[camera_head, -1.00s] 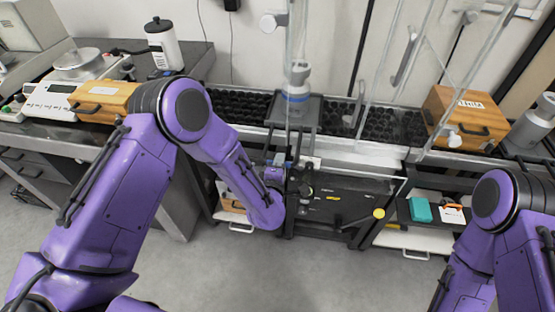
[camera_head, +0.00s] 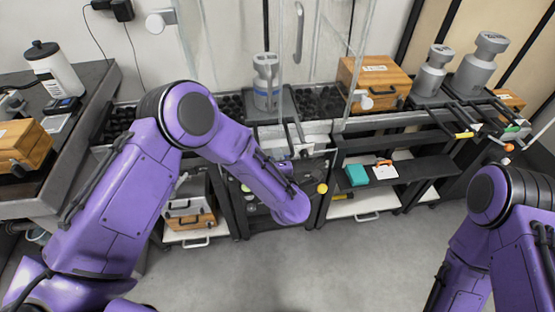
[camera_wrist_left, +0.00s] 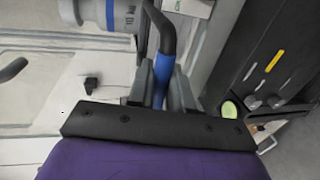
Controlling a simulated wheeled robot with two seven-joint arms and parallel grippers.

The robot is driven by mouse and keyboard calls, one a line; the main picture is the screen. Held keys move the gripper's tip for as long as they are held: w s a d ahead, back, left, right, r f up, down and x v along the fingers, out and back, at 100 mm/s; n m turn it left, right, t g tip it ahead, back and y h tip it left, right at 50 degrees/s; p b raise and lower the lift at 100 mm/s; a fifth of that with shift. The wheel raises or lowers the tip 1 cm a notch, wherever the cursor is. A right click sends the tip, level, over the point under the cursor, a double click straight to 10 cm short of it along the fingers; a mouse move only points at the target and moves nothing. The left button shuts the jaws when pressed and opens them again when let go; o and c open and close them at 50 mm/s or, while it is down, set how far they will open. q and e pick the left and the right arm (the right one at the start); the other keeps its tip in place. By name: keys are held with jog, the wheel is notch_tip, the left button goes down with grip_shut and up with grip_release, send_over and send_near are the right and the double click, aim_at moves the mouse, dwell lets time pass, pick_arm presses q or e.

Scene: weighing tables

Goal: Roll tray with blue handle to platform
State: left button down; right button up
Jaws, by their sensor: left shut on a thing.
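The dark tray (camera_head: 288,104) stands on the black roller bed in the head view and carries a grey cylindrical weight (camera_head: 266,78) with a blue band. The lower part of this weight also shows in the left wrist view (camera_wrist_left: 108,14). The tray's dark handle has a blue grip (camera_wrist_left: 162,72), seen in the left wrist view. My left gripper (camera_wrist_left: 163,84) is shut on this blue grip. In the head view the fingers (camera_head: 296,150) are small and hard to make out in front of the tray. My right arm is at the right edge, its gripper out of view. I cannot tell which surface is the platform.
Black rollers (camera_head: 320,103) continue right of the tray, towards a wooden box (camera_head: 373,82). Clear panels stand around the tray. Two larger weights (camera_head: 474,65) stand on trays at the right, with yellow and green handle grips. A shelf below holds a teal box (camera_head: 357,175).

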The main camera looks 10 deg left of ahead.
pick_arm(q)
jog(key=shift+d, duration=0.1)
dwell(0.3)
jog(key=c, duration=1.2)
grip_release()
jog(key=v, duration=1)
jog(key=shift+s+b, duration=0.3)
jog(key=shift+b, duration=0.05)
jog(key=shift+d, duration=0.1)
